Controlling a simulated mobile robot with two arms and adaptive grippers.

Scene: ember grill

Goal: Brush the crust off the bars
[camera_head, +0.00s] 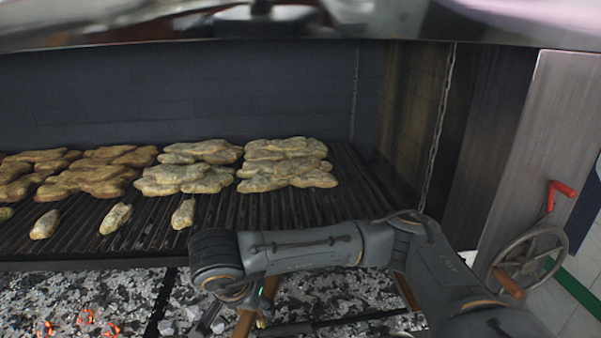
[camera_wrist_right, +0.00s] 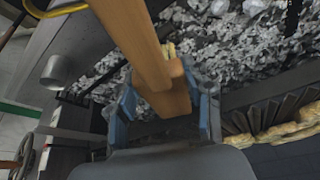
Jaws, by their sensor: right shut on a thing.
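The grill bars (camera_head: 335,205) run front to back in the head view, above a bed of ash and coals. My right gripper (camera_head: 250,300) hangs low in front of the grate's front edge, over the ash. In the right wrist view my right gripper (camera_wrist_right: 165,112) is shut on a wooden handle (camera_wrist_right: 135,40), which crosses between its fingers. Part of this brown wood (camera_head: 243,325) shows below the wrist in the head view. The brush's bristles are not clearly visible. I cannot make out crust on the bars. My left gripper is out of view.
Several heaps of chicken (camera_head: 285,165) cover the back of the grate, with single pieces (camera_head: 115,217) nearer the front. Bars at the front right are bare. Chains (camera_head: 437,130) hang at the right. A crank wheel (camera_head: 530,255) stands beyond. A few coals (camera_head: 86,317) glow at lower left.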

